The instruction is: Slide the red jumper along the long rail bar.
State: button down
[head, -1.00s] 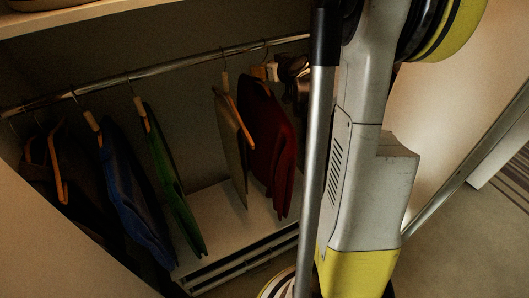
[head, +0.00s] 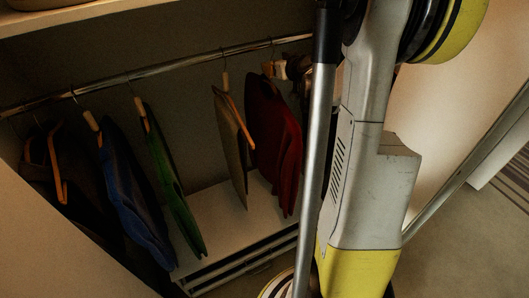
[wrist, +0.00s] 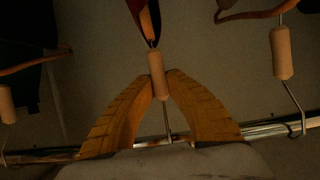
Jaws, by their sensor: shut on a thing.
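The red jumper (head: 273,140) hangs at the right end of the row on the long rail bar (head: 180,70), partly beside my arm. In the wrist view, my gripper (wrist: 158,79) is shut on the wooden neck of a hanger, and a strip of the red jumper (wrist: 139,8) shows above it. The hanger's metal hook runs down in that picture toward the rail bar (wrist: 285,129). In the head view, my gripper (head: 291,68) is small and dark near the rail, partly hidden by my arm.
A beige garment (head: 231,145) hangs just left of the red jumper. Green (head: 172,180), blue (head: 132,195) and dark (head: 50,180) garments hang further left. A wide gap lies between green and beige. A white drawer unit (head: 215,215) stands below; a shelf (head: 130,12) is above.

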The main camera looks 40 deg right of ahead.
jog(key=s+d+b, duration=0.1)
jog(key=s+d, duration=0.1)
jog(key=d, duration=0.7)
jog(key=shift+s, duration=0.15)
dwell(0.4)
jog(key=shift+d, duration=0.2)
jog(key=d, duration=0.2)
jog(key=shift+s+d, duration=0.35)
jog(key=shift+d, duration=0.05)
jog(key=c, duration=1.4)
grip_release()
jog(key=v, duration=1.2)
